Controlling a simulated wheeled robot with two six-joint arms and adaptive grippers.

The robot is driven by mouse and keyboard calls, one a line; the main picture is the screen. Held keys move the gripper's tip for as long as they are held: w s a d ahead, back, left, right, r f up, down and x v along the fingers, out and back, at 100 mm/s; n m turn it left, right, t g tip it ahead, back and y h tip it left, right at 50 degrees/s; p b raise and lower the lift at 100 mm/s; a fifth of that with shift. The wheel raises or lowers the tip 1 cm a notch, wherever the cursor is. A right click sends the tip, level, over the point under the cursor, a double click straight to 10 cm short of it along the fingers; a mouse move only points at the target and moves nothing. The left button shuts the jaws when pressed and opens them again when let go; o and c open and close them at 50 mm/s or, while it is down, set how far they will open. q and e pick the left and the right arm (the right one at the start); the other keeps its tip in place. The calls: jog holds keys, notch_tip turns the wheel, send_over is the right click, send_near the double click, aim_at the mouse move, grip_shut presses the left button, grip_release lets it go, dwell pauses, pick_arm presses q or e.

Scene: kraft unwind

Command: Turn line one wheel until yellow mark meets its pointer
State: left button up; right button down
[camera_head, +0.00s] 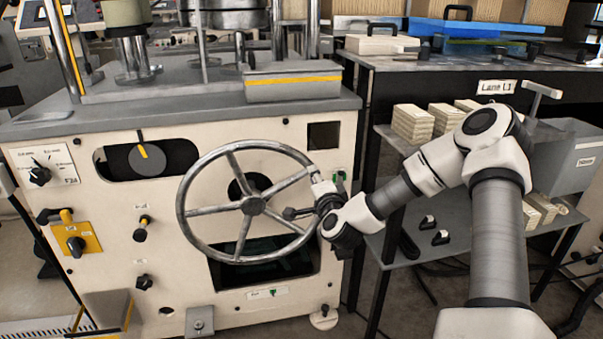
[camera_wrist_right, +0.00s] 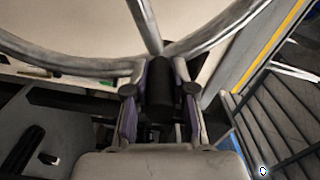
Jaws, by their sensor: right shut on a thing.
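The line one wheel (camera_head: 252,205) is a grey metal handwheel with several spokes on the front of the cream machine. Behind a window at upper left, a grey dial (camera_head: 148,162) carries a yellow mark (camera_head: 142,151) on its upper part. A small dark pointer (camera_head: 140,136) stands just above; the two look close, but I cannot tell whether they line up exactly. My right gripper (camera_head: 305,212) is at the wheel's right rim. In the wrist view, its fingers (camera_wrist_right: 160,95) are shut on the wheel's black handle (camera_wrist_right: 160,85). My left gripper is out of view.
A yellow-plated switch (camera_head: 76,240) and small knobs sit left of the wheel. A selector knob (camera_head: 39,175) is at far left. A dark shelf rack labelled Lane L1 (camera_head: 496,87) with stacked blocks (camera_head: 413,124) stands close on the right, behind my right arm.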

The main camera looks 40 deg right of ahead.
jog(key=shift+m, duration=0.9)
jog(key=shift+s+d+f+b, duration=0.2)
jog(key=shift+d+f+b, duration=0.15)
jog(key=shift+f, duration=0.5)
jog(key=shift+s+d+f+b, duration=0.25)
jog(key=shift+d+f+b, duration=0.1)
jog(key=shift+f, duration=0.45)
jog(key=shift+s+d+f+b, duration=0.2)
jog(key=shift+d+f+b, duration=0.15)
jog(key=shift+f, duration=0.5)
jog(key=c, duration=1)
grip_release()
jog(key=shift+o, duration=0.2)
jog(key=shift+r, duration=0.1)
notch_tip(320, 180, up, 10)
